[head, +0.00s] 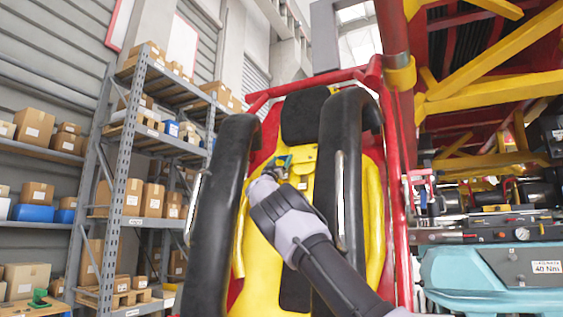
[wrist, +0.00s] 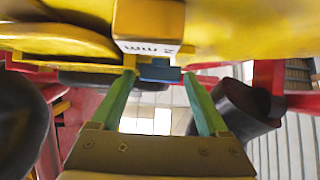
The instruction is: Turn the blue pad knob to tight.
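The blue pad knob (wrist: 160,73) is a small blue block under a yellow housing (wrist: 148,20) with a white label reading "2 mm". In the wrist view it shows between the tips of my two green fingers. My gripper (wrist: 159,74) is open, its fingers wide apart, one on each side of the knob; I cannot tell whether the tips touch it. In the head view my gripper (head: 277,162) reaches up to the yellow part of the seat (head: 303,163), between the black shoulder restraints. The knob is not clearly visible there.
Thick black restraints (head: 229,190) stand close on both sides of my arm, with a red frame (head: 392,170) to the right. A shelf with boxes (head: 145,130) is at left. A teal machine labelled 40 Nm (head: 470,280) stands at lower right.

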